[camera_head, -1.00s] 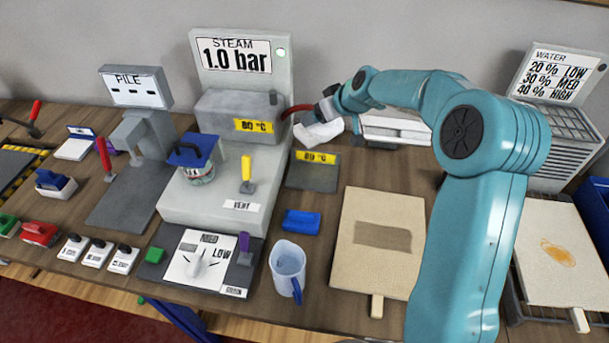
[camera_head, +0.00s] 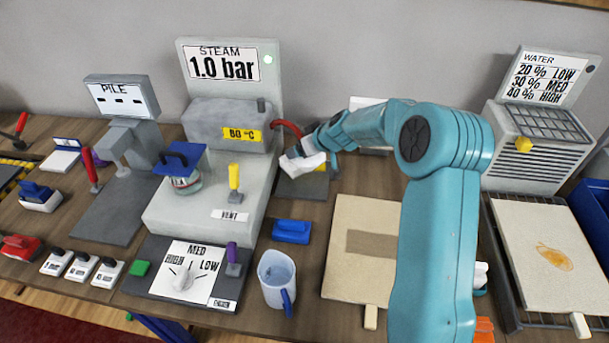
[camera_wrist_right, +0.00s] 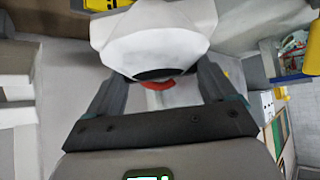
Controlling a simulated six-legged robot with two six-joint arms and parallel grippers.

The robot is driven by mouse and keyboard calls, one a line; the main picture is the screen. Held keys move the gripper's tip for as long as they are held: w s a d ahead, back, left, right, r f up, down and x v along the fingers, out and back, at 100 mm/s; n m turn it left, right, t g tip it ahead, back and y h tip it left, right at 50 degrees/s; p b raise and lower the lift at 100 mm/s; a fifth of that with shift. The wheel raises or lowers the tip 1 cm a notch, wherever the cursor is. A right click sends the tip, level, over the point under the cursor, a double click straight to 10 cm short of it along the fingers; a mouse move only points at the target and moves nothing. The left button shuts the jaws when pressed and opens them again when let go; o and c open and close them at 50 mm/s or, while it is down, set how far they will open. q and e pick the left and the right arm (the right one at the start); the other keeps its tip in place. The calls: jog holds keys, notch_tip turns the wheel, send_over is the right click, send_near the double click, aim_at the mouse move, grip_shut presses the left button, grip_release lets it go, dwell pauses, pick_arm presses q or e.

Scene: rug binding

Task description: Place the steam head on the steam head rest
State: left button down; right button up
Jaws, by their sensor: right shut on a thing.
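The steam head (camera_head: 303,162) is a white faceted piece with a red hose running to the grey steam unit. My right gripper (camera_head: 318,157) is shut on it, and the grip also shows in the right wrist view (camera_wrist_right: 160,85), where the white head (camera_wrist_right: 155,40) sits between the fingers. A dark flat plate (camera_head: 304,189) with a yellow label, apparently the steam head rest, lies right of the steam unit. The head overlaps its far part in the head view; I cannot tell whether they touch. My left gripper is not in view.
The steam unit (camera_head: 210,195) with its yellow vent lever stands left of the plate. A blue block (camera_head: 292,231) and a mug (camera_head: 277,278) are nearer the front. A beige board (camera_head: 345,285) lies to the right, partly behind my arm.

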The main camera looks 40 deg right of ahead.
aim_at(305, 169)
notch_tip(305, 169, down, 8)
jog(key=b, duration=0.4)
jog(key=shift+f+b, duration=0.25)
jog(key=shift+b, duration=0.05)
jog(key=shift+r, duration=0.1)
jog(key=shift+f, duration=0.2)
jog(key=o, duration=1.8)
jog(key=shift+c, duration=0.2)
jog(key=shift+r, duration=0.15)
